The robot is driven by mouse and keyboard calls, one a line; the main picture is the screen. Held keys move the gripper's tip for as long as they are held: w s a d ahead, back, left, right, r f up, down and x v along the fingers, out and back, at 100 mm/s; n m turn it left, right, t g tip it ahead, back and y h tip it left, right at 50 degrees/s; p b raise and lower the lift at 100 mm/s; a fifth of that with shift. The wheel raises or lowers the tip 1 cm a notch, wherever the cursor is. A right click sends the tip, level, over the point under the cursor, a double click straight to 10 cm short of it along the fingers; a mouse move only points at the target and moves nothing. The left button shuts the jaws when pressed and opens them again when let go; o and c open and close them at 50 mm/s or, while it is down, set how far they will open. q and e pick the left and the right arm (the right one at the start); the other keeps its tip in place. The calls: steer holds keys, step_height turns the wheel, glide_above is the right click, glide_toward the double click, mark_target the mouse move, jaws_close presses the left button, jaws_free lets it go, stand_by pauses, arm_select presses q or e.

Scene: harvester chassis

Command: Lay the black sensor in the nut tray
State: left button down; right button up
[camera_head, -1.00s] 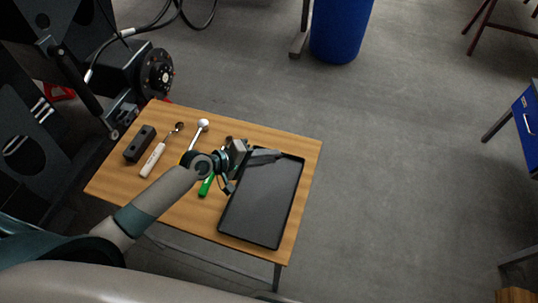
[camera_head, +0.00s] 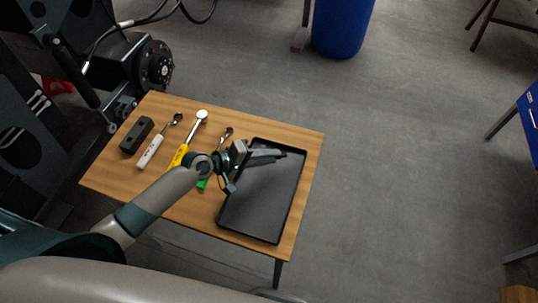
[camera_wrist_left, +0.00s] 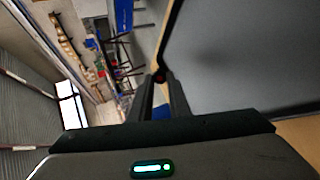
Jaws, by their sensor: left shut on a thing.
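My left gripper (camera_head: 272,154) is over the upper part of the nut tray (camera_head: 262,205), a flat black tray with a low rim on the right of the wooden table. Its jaws are shut on a small dark thing, apparently the black sensor (camera_wrist_left: 159,75), of which only a bit with a reddish spot shows at the fingertips in the left wrist view. The tray also shows there as a large dark surface (camera_wrist_left: 235,55). I cannot tell whether the sensor touches the tray. The tray's visible floor is bare. My right gripper is not in view.
Left of the tray on the table (camera_head: 222,125) lie ratchets with white (camera_head: 151,152), yellow (camera_head: 180,155) and green (camera_head: 203,183) handles. A black block (camera_head: 136,135) sits at the far left, near the chassis wheel hub (camera_head: 154,65). A blue bin (camera_head: 341,25) stands beyond.

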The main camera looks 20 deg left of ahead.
mark_target(268, 170)
arm_select(q)
steer(key=shift+f+b, duration=1.4)
steer(key=shift+f, duration=0.55)
steer(key=c, duration=1.6)
jaws_free()
steer(key=shift+s+a+f, duration=0.1)
steer(key=shift+s+f, duration=0.1)
steer(key=b+v, duration=0.1)
steer(key=v, duration=0.4)
steer(key=b+v, duration=0.1)
steer(key=v, duration=0.5)
steer(key=b+v, duration=0.2)
steer(key=v, duration=0.4)
steer(key=shift+r, duration=0.4)
